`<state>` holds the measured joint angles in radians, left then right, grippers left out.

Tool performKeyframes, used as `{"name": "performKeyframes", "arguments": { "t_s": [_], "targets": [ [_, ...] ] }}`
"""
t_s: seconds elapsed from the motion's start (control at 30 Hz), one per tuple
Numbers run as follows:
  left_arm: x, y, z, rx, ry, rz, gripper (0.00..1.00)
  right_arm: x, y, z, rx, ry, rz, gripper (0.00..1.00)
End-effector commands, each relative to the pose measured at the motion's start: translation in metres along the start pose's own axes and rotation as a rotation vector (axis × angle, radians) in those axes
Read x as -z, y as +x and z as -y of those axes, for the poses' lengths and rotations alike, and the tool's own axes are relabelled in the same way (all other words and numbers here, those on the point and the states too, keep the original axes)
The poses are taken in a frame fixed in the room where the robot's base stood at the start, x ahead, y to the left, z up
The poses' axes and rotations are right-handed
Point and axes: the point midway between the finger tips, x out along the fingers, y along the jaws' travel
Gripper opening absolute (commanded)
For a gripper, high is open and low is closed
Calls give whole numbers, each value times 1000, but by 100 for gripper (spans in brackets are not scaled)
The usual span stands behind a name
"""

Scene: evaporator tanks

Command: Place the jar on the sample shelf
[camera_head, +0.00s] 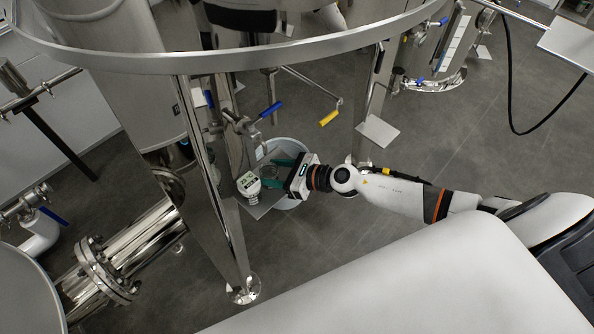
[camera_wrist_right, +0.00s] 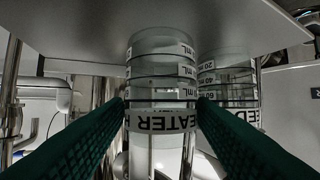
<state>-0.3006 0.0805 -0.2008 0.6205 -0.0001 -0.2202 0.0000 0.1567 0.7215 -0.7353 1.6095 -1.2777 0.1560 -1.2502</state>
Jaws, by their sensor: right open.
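My right gripper (camera_head: 270,172) is open, its two green fingers pointing left in the head view. In the right wrist view a clear graduated glass jar (camera_wrist_right: 160,92), with a white label reading partly "EATER", stands between the fingers. Whether either finger touches it I cannot tell. A second graduated jar (camera_wrist_right: 230,85), its label partly hidden by a finger, is just to its right. Both jars have one end at a flat grey plate (camera_wrist_right: 90,25), which looks like the shelf. In the head view the grey plate (camera_head: 262,207) lies below the gripper. My left gripper is not in view.
Steel tank legs (camera_head: 212,190), a blue-handled valve (camera_head: 270,110) and a yellow handle (camera_head: 328,118) stand close. A large ring (camera_head: 240,62) crosses above.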

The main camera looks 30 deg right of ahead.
Motion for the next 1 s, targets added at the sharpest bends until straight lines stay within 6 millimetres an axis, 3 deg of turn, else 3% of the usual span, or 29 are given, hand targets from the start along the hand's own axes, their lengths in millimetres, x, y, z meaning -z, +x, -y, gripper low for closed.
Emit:
{"name": "performKeyframes", "arguments": {
  "t_s": [0.3, 0.43, 0.87, 1.0],
  "targets": [
    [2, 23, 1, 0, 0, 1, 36, -5, -72, 1, 3, -3, 4, 51],
    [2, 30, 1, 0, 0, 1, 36, -4, -89, 0, 0, 0, 2, 51],
    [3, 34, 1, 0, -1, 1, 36, 1, -102, 0, 1, -1, -1, 51],
    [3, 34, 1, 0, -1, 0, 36, -14, -98, -13, -46, 115, 1, 51]
  ]
}}
